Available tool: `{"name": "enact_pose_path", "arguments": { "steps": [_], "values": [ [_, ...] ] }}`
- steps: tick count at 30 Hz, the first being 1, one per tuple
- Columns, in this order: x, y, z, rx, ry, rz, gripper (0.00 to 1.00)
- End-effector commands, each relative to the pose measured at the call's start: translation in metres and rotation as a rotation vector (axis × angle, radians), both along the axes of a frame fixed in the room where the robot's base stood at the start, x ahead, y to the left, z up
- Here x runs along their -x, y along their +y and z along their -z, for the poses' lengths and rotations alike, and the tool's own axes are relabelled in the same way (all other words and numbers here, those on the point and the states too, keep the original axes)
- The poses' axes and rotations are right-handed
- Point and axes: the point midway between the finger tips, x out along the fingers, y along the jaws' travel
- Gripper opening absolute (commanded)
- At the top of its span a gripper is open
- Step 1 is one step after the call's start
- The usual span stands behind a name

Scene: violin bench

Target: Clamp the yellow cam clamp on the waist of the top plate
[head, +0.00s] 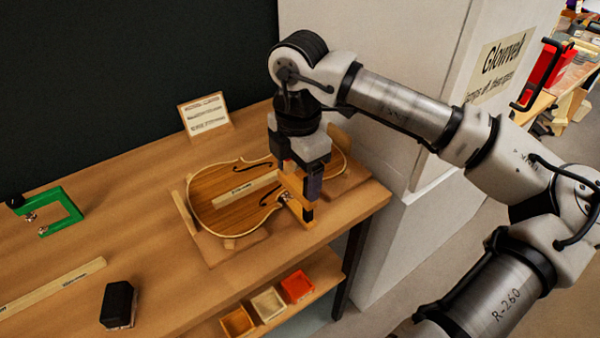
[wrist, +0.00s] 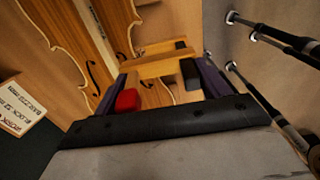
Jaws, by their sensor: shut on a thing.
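The violin top plate (head: 215,208) lies flat on a pale board on the bench, with its waist below my gripper. My gripper (head: 299,180) points down over the near-right side of the waist and is shut on the yellow cam clamp (head: 292,181). In the wrist view the clamp (wrist: 155,66) is a tan bar between my two dark fingers (wrist: 160,88), with red and black parts beside it. The clamp's lower end (head: 307,212) is by the plate's edge. Whether its jaws touch the plate cannot be told. My gripper hides part of the waist.
A labelled wooden strip (head: 240,190) lies on the plate. Wooden blocks surround the plate. A small card (head: 206,114) stands behind. A green clamp (head: 62,216), a ruler (head: 50,287) and a black block (head: 118,303) lie left. A pale wall (head: 385,130) stands close at right.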

Motion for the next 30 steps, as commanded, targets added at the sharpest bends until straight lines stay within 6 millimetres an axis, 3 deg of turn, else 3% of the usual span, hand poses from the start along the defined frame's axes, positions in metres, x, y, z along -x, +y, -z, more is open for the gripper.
{"name": "enact_pose_path", "arguments": {
  "steps": [30],
  "values": [
    [-0.021, 0.015, 0.000, 0.001, -0.001, 0.000, 0.35]
  ]
}}
